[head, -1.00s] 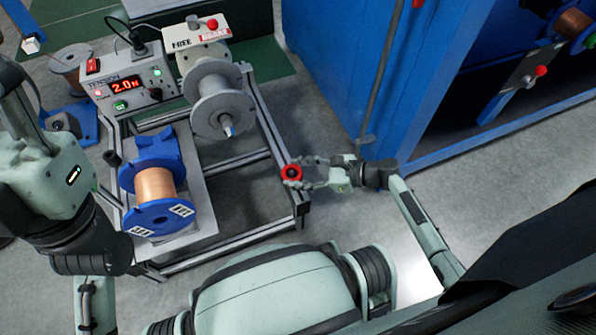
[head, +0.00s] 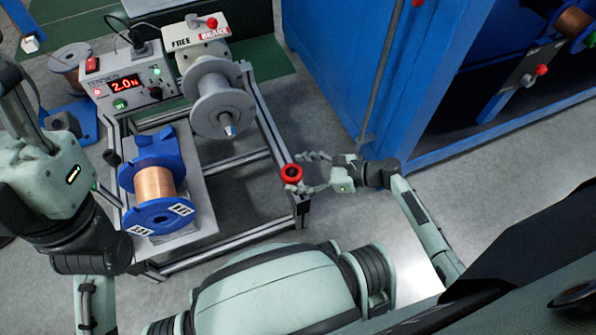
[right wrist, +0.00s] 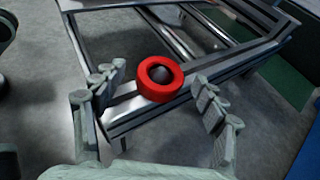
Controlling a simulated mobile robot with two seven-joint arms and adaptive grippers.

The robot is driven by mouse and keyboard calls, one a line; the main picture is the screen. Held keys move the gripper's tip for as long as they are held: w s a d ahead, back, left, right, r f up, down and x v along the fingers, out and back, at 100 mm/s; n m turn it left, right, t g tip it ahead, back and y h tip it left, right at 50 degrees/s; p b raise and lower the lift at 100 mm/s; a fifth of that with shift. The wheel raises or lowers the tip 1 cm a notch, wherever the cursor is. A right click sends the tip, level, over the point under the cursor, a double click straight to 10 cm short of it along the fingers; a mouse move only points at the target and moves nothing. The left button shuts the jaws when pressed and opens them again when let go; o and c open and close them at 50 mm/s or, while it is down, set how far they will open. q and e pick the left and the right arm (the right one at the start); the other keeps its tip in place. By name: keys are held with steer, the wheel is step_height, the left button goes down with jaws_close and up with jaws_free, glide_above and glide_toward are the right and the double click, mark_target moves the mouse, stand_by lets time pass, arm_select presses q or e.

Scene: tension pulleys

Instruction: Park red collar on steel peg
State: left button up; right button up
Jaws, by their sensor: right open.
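The red collar (head: 291,173) sits at the right rail of the metal frame, near its front corner. In the right wrist view the collar (right wrist: 160,79) shows a dark round centre. In the right wrist view there is a clear gap between the collar and each finger. My left arm shows at the left, but its gripper is not in view.
The metal frame (head: 268,128) carries a grey spool (head: 222,108) with a pointed shaft end and a copper wire spool (head: 155,185) with blue flanges. A tension box (head: 127,85) reads 2.0 N. A blue cabinet (head: 345,60) stands behind my right arm.

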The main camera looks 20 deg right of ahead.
steer(key=v, duration=1.1)
steer(key=shift+s+d, duration=0.2)
steer(key=shift+s, duration=0.05)
